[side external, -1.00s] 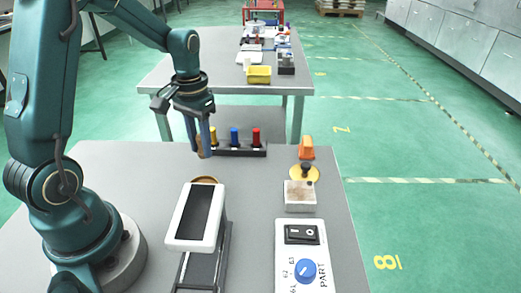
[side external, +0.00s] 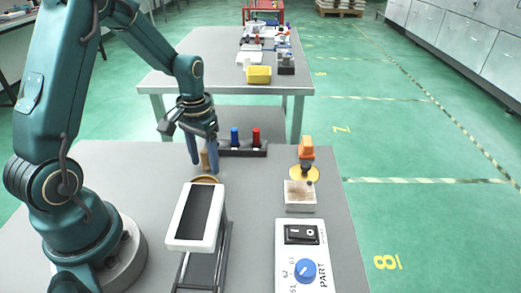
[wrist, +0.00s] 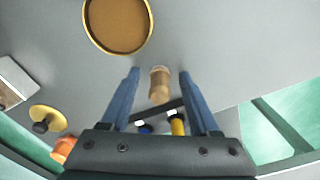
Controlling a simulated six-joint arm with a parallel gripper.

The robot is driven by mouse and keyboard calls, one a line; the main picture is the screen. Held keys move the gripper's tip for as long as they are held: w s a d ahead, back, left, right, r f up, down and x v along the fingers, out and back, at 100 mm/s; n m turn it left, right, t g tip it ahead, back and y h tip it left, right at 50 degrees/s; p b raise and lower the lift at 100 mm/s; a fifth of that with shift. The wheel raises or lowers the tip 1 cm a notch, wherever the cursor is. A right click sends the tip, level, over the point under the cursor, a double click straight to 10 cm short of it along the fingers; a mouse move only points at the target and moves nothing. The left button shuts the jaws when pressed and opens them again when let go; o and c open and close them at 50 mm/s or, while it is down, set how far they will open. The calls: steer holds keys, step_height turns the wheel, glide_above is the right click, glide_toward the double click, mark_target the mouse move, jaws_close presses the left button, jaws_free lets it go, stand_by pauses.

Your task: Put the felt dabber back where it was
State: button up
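The felt dabber appears to be the small tan-brown cylinder (side external: 205,160), which also shows in the wrist view (wrist: 160,85). It looks to be upright on the grey table, just behind a round tin (side external: 207,180) with brown contents; whether its base touches the table is hard to tell. The tin also shows at the top of the wrist view (wrist: 118,25). My gripper (side external: 203,168) is low around the dabber. In the wrist view, my gripper (wrist: 160,74) has its fingers apart, one on each side of the dabber, with visible gaps.
A dark rack (side external: 243,151) with blue and red pieces stands behind; its yellow piece (wrist: 178,125) shows in the wrist view. A white-framed screen stand (side external: 197,217) is in front. An orange piece (side external: 306,148), a yellow disc (side external: 300,174), a block (side external: 300,196) and a switch panel (side external: 302,260) are right.

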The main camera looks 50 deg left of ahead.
mark_target(203, 154)
step_height(203, 154, up, 12)
steer(key=shift+f, duration=0.15)
steer(key=s+d+r+m+t, duration=0.1)
steer(key=s+d, duration=0.2)
steer(key=s+d+r+m+t, duration=0.1)
steer(key=s+d+t, duration=0.1)
steer(key=s+d, duration=0.1)
steer(key=s+d+r+t, duration=0.1)
steer(key=s+d+t, duration=0.1)
steer(key=d, duration=0.3)
steer(key=shift+s+r+m, duration=0.35)
steer(key=shift+s+m, duration=0.05)
steer(key=shift+s, duration=0.45)
steer(key=shift+s+d+f+t, duration=0.2)
steer(key=shift+s+d+t, duration=0.1)
steer(key=shift+s, duration=0.1)
